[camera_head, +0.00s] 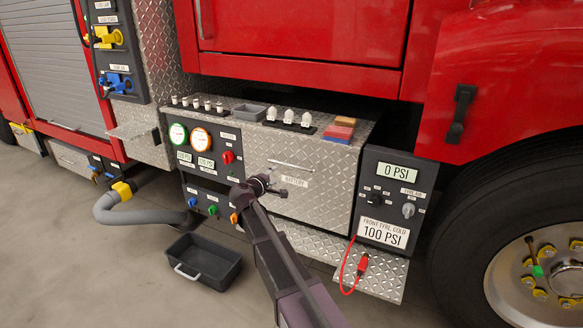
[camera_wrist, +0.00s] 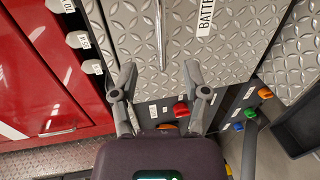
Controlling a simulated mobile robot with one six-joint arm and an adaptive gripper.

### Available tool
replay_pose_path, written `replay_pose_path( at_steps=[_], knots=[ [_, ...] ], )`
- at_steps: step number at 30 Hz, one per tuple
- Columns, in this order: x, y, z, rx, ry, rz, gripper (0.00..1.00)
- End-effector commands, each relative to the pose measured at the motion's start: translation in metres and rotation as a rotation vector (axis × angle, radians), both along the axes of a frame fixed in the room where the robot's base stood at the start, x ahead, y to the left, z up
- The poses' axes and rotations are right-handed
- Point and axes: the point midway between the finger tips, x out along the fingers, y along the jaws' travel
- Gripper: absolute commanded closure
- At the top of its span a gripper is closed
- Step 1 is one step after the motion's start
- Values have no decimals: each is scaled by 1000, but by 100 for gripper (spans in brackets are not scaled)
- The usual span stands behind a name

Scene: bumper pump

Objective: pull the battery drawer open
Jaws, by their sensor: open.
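The battery drawer (camera_head: 325,205) has a silver diamond-plate front and looks shut, flush with the cabinet. Its thin bar handle (camera_head: 291,165) runs along the upper part, above a white BATTERY label (camera_head: 294,181). My gripper (camera_head: 272,183) is just in front of the drawer's left part, below the handle in the head view. In the wrist view the gripper (camera_wrist: 160,76) is open and empty, its fingers spread apart. There the handle (camera_wrist: 160,35) lies in line with the gap, beyond the fingertips, and I see no contact. The drawer front (camera_wrist: 240,35) fills the upper middle.
A gauge panel with colored knobs (camera_head: 228,157) is left of the drawer. A pressure panel (camera_head: 385,200) with a red cable (camera_head: 350,265) is at right. A black tray (camera_head: 205,262) lies on the floor. A diamond-plate step (camera_head: 380,275) juts out below.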

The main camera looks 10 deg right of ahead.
Motion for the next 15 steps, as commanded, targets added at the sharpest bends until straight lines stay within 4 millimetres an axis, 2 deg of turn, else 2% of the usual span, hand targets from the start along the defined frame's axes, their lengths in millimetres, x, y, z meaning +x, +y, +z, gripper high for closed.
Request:
replay_pose_path(
  at_steps=[8, 15],
  knots=[
    [18, -12, -5, 1, 0, -1, 40],
    [45, -31, -13, 2, 0, -1, 40]
  ],
)
